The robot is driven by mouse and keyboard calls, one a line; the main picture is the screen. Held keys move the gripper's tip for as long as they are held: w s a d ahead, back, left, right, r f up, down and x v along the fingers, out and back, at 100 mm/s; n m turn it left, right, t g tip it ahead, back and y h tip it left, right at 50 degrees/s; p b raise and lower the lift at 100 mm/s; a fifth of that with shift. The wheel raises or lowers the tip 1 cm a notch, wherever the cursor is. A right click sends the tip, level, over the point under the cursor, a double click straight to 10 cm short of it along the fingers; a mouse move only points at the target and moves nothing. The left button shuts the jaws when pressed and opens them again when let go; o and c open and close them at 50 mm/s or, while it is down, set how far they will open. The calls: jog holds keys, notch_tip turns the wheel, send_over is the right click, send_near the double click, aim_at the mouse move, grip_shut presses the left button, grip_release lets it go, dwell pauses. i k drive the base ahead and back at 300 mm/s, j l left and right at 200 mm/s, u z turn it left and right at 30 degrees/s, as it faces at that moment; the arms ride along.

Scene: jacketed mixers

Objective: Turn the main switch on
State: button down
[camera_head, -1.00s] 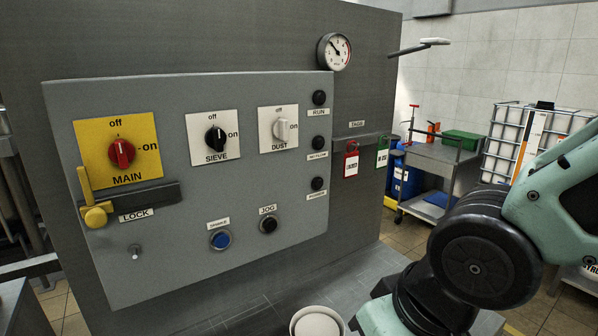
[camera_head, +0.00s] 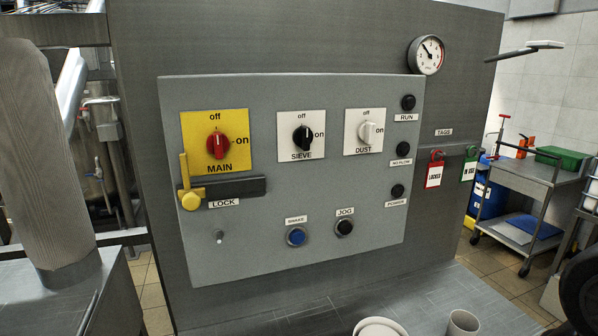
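The main switch (camera_head: 217,144) is a red rotary knob on a yellow plate (camera_head: 240,120) at the upper left of the grey control panel (camera_head: 290,205). Its pointer is upright, toward "off"; "on" is printed to its right. Below the plate, the lock (camera_head: 190,198) has a yellow knob with a yellow bar standing upright along the plate's left edge, beside the red knob and apart from it. A dark bar (camera_head: 238,188) runs right from it. My gripper is not in view; only a dark part of my arm shows at the right edge.
The black sieve switch (camera_head: 303,137) and white dust switch (camera_head: 367,133) sit to the right. A red tag (camera_head: 434,174) and green tag (camera_head: 468,169) hang beyond the panel. A white bowl (camera_head: 379,328) and cup (camera_head: 462,325) stand below.

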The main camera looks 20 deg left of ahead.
aim_at(218, 143)
jog(key=u, duration=1.25)
